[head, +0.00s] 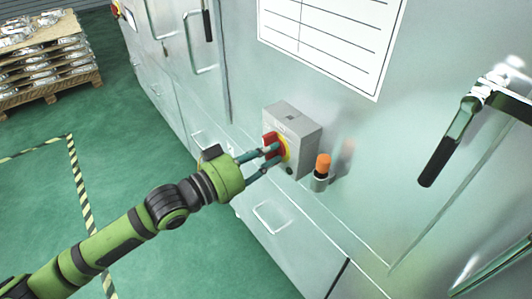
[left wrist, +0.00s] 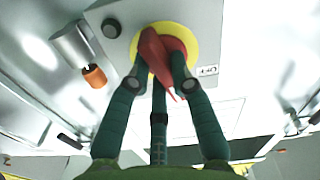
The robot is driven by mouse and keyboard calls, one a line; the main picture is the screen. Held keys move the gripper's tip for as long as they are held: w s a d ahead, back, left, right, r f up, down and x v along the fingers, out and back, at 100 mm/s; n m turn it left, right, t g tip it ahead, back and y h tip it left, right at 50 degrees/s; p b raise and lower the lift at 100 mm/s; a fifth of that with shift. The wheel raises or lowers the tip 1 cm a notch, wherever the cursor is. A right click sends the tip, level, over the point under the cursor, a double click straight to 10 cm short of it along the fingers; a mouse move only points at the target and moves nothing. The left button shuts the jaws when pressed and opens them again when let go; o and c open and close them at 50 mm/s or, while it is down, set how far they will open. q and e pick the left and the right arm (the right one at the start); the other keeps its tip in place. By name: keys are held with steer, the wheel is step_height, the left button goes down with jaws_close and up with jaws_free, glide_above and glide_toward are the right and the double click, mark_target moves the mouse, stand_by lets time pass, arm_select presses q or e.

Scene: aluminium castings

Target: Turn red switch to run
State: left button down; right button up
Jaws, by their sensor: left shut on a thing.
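The red switch (head: 270,144) is a rotary handle on a yellow round plate, on the front of a grey box (head: 302,123) fixed to a metal cabinet. My left gripper (head: 272,155) reaches it from the left and is shut on the handle. In the left wrist view the green fingers (left wrist: 160,85) close around the red handle (left wrist: 163,55), over the yellow plate (left wrist: 188,40). An "OFF" label (left wrist: 208,71) shows right of the plate. The fingers hide part of the handle, and I cannot read its exact setting. My right gripper is not in view.
An orange-topped cylinder (head: 322,166) sticks out of the cabinet just right of the box. A black door handle (head: 440,158) stands out farther right. A pallet of castings (head: 45,62) is at the far left.

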arm_select(q)
steer(key=shift+m, duration=1.3)
steer(key=c, duration=1.1)
jaws_free()
steer(key=v, duration=1.2)
steer(key=shift+w+f, duration=0.1)
